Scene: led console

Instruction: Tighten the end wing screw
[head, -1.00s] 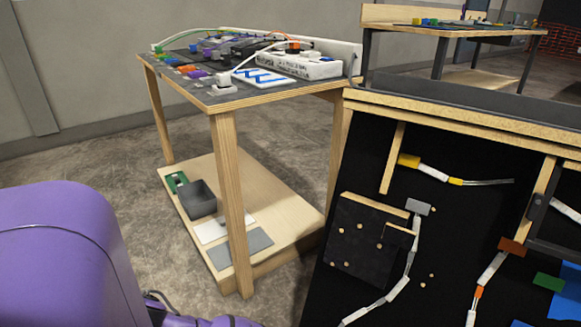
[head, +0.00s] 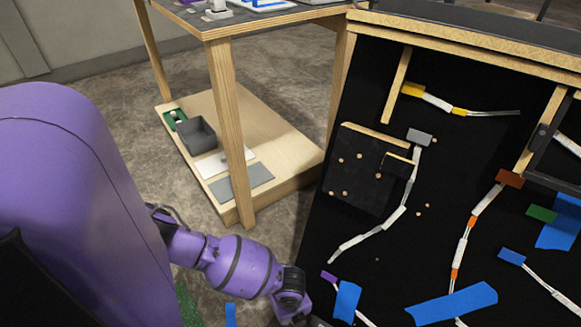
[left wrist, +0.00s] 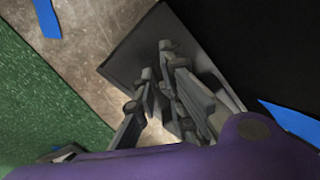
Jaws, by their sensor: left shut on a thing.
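My left gripper (left wrist: 160,75) shows in the left wrist view in front of a dark grey flat panel (left wrist: 128,58) at the edge of the black console. Its fingers are close together, shut on a small grey part. I cannot make out the shape of that part, so I cannot confirm that it is the end wing screw. In the head view my left arm reaches down to the lower left edge of the black console board (head: 300,250), and its gripper is cut off at the bottom. My right gripper is not in view.
The board carries white cables, a grey connector (head: 420,136) and blue tape (head: 452,304). A wooden table with a lower shelf (head: 265,152) stands behind it, with a dark grey bin (head: 196,138) on the shelf. Green matting (left wrist: 45,115) and bare floor show in the left wrist view.

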